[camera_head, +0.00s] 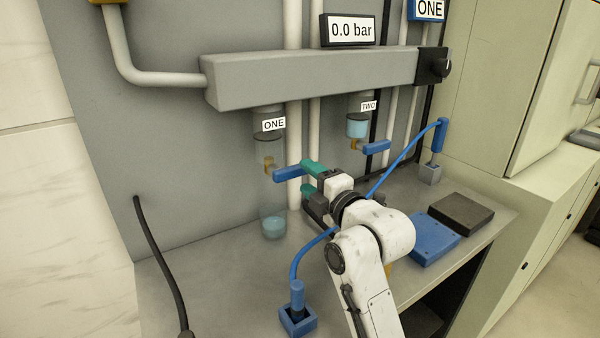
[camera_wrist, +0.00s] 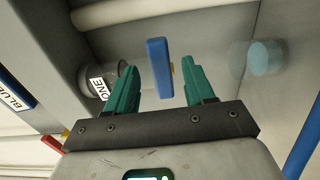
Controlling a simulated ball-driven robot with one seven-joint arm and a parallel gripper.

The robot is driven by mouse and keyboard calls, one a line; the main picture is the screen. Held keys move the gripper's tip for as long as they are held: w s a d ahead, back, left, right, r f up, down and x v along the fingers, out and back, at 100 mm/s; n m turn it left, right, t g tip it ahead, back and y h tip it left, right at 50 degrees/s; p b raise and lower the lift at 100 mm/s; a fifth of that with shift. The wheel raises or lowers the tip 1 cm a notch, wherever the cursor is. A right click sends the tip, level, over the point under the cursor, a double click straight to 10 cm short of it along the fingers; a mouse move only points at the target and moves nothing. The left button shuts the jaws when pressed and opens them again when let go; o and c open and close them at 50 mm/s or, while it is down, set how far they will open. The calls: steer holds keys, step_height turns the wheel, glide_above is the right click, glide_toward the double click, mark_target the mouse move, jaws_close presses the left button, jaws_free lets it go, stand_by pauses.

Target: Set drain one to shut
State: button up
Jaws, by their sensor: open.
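Drain one's blue lever (camera_head: 287,174) sticks out to the right from its brass valve under the clear bowl labelled ONE (camera_head: 273,125). A clear cup with bluish liquid (camera_head: 273,226) stands below it. My gripper (camera_head: 309,178) is at the right end of the lever, with its green fingers apart. In the wrist view the blue lever (camera_wrist: 159,68) lies between the two open fingers of my gripper (camera_wrist: 161,84), with a gap on each side. The ONE label (camera_wrist: 100,88) shows at the left there. The lower finger is partly hidden by my arm in the head view.
Drain two's blue lever (camera_head: 376,147) is close on the right, under the bowl labelled TWO (camera_head: 368,106). A grey manifold (camera_head: 310,77) runs above. A blue hose (camera_head: 305,251) loops behind my arm. The gauge (camera_head: 348,30) reads 0.0 bar.

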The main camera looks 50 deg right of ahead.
steer(key=shift+v, duration=2.4)
